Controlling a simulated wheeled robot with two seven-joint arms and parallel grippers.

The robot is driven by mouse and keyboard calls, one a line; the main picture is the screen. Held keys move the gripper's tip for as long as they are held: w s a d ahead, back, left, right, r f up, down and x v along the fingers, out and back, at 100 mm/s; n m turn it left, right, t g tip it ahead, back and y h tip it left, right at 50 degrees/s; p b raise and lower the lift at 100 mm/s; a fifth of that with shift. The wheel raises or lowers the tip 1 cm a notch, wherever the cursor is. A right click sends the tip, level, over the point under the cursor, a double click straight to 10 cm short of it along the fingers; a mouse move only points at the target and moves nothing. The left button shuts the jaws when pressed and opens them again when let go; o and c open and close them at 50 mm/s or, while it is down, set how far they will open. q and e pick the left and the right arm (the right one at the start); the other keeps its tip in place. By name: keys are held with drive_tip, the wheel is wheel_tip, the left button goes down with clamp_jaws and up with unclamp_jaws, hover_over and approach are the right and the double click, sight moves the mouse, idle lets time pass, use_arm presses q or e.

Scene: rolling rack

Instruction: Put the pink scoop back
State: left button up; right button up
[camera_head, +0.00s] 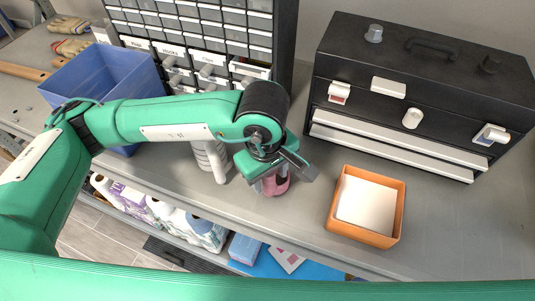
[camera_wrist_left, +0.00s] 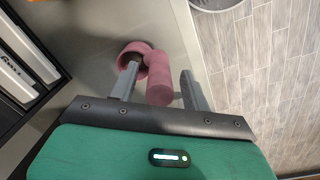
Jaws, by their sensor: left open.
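The pink scoop (camera_head: 274,184) is on the grey shelf, partly hidden under my left gripper in the head view. In the left wrist view the pink scoop (camera_wrist_left: 158,80) shows a round cup and a thick handle. My left gripper (camera_head: 283,175) is open over it, with the handle between the fingers. In the left wrist view one finger of my left gripper (camera_wrist_left: 160,85) overlaps the cup's edge; I cannot tell whether it touches. My right gripper is not in view.
An orange tray (camera_head: 342,222) with a white bottom sits to the right. A black drawer box (camera_head: 420,85) stands behind it. A blue bin (camera_head: 80,85) and a small-drawer cabinet (camera_head: 205,42) stand at the back left. A white-handled item (camera_head: 214,165) is close to my gripper.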

use_arm(q)
drive_tip(key=r+b, duration=0.1)
drive_tip(key=r, duration=0.3)
drive_tip(key=r+b, duration=0.2)
drive_tip(key=r, duration=0.3)
drive_tip(key=shift+s+a, duration=0.2)
drive_tip(key=shift+r+b, duration=0.35)
drive_tip(key=shift+r, duration=0.55)
drive_tip(key=shift+s, duration=0.1)
